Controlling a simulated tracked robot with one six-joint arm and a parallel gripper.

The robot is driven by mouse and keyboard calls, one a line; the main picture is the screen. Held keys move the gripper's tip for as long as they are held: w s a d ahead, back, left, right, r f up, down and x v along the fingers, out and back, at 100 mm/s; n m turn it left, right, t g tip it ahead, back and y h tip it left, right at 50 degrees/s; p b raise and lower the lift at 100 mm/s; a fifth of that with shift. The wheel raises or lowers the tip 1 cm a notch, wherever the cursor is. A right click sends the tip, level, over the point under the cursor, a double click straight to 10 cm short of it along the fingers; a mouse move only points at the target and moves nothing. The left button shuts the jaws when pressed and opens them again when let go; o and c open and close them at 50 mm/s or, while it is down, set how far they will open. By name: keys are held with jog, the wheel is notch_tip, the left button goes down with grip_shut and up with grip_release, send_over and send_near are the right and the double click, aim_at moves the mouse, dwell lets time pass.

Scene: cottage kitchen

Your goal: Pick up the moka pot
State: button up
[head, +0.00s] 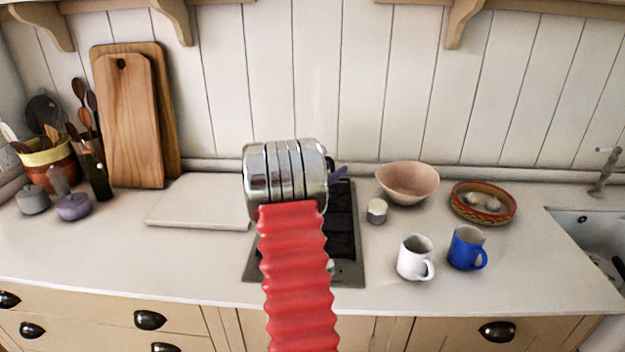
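No whole moka pot shows in the head view. My red ribbed arm and its chrome end stand in front of the black hob (346,225) and cover much of it. A small dark, purplish piece (338,174) sticks out to the right of the chrome end; I cannot tell whether it is part of the moka pot or of my gripper. My gripper's fingers are hidden behind the chrome end, so I cannot see whether they are open or hold anything.
Right of the hob are a small silver-and-white pot (377,211), a pink bowl (407,181), a white mug (414,259), a blue mug (466,249) and a patterned bowl (483,203). A pale board (200,202) lies left. The counter's front left is clear.

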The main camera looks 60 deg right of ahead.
jog(key=d, duration=0.3)
jog(key=shift+s+d, duration=0.35)
jog(key=shift+d, duration=0.05)
jog(key=shift+c, duration=0.4)
grip_shut()
jog(key=shift+r, duration=0.15)
dwell(0.9)
